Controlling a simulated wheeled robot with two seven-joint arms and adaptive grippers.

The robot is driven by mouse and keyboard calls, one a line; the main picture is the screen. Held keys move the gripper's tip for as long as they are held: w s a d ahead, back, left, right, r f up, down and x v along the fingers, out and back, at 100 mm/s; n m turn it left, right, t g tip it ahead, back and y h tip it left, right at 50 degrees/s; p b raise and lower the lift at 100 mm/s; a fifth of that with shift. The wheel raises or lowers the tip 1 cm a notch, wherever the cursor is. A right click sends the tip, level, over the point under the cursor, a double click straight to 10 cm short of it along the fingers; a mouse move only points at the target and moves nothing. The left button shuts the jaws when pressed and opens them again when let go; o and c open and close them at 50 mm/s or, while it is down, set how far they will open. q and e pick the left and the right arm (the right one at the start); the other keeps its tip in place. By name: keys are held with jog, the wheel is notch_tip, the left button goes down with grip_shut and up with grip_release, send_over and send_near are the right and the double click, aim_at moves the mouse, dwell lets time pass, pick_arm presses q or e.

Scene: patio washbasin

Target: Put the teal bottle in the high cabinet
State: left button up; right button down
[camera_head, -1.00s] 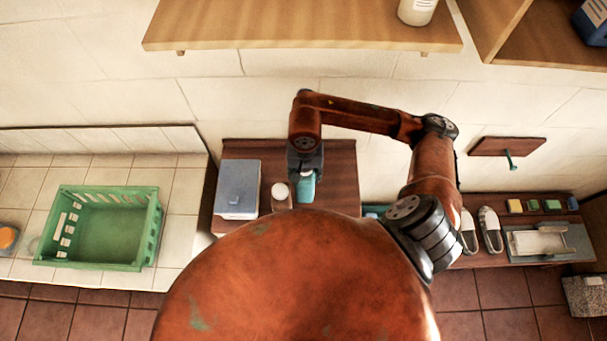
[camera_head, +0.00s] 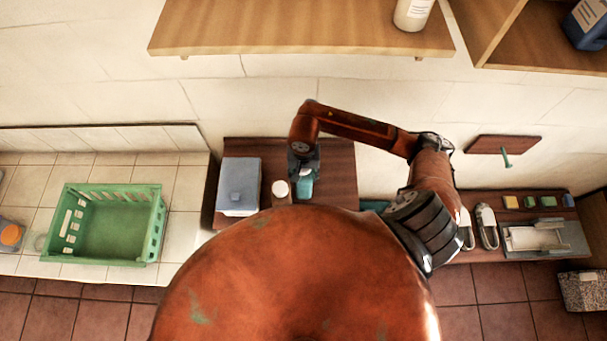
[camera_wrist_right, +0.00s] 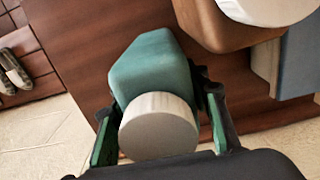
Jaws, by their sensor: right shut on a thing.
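The teal bottle (camera_head: 304,186) is at the dark wooden stand in the head view, mostly hidden by my right gripper (camera_head: 304,168). In the right wrist view the teal bottle (camera_wrist_right: 155,77) has a white round cap, and the fingers of my right gripper (camera_wrist_right: 160,120) are shut on its two sides. I cannot tell whether its base touches the wood. The high cabinet (camera_head: 535,42) is the open wooden box at the top right, cut off by the frame, with a dark blue container inside. My left gripper is not in view.
A grey-blue lidded box (camera_head: 239,186) and a white-capped brown container (camera_head: 280,189) stand close left of the bottle. A wooden shelf (camera_head: 300,30) with a white bottle (camera_head: 411,14) overhangs above. A green crate (camera_head: 157,225) sits on the tiled counter at left.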

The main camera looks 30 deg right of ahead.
jog(key=c, duration=1.1)
grip_release()
jog(key=shift+f, duration=0.1)
